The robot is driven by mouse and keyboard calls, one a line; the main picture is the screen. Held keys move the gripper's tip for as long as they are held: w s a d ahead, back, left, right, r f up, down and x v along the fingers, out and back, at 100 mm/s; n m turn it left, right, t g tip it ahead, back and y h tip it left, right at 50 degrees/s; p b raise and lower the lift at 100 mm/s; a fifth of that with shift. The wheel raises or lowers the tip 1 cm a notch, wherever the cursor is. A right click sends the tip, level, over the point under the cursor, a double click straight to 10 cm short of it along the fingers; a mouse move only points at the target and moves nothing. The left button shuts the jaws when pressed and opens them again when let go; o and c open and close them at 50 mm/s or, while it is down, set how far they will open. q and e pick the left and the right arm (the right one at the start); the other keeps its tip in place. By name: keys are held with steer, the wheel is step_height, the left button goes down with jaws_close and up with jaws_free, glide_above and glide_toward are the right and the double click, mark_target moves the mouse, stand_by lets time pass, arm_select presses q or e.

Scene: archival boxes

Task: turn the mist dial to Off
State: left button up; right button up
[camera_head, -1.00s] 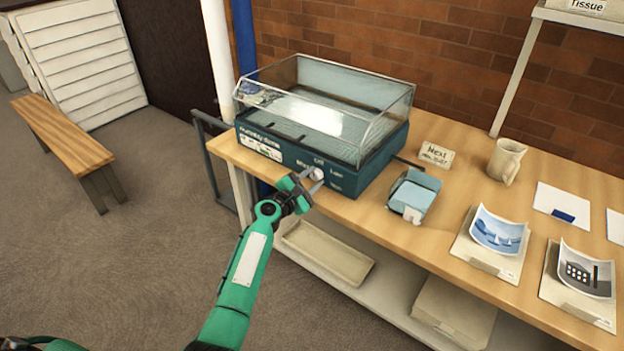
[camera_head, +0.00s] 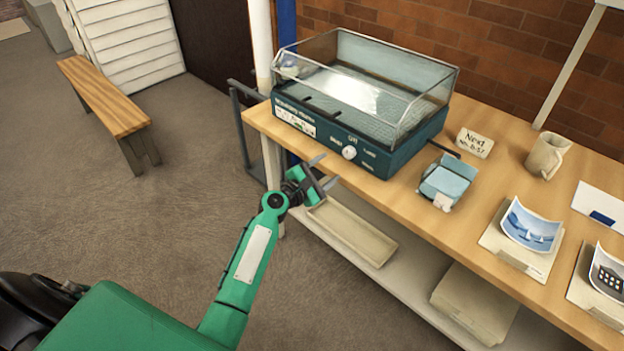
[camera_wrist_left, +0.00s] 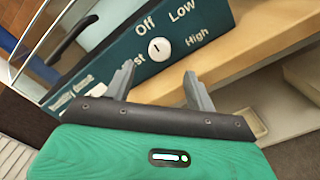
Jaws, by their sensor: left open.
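The mist dial (camera_head: 349,152) is a round white knob on the front of the dark teal humidifying box (camera_head: 397,164). In the left wrist view the dial (camera_wrist_left: 159,48) has Off above it, Low and High to its right and the Mist lettering to its lower left. A short dark mark shows on its face, but I cannot tell which label it points at. My left gripper (camera_head: 325,171) is open and empty, in front of the panel and apart from the dial. In the left wrist view its fingers (camera_wrist_left: 159,72) stand below the dial. My right gripper is not in view.
The box has a clear lid and stands on the wooden table (camera_head: 480,200).

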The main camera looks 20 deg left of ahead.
arm_select(q)
steer(key=shift+v, duration=2.95)
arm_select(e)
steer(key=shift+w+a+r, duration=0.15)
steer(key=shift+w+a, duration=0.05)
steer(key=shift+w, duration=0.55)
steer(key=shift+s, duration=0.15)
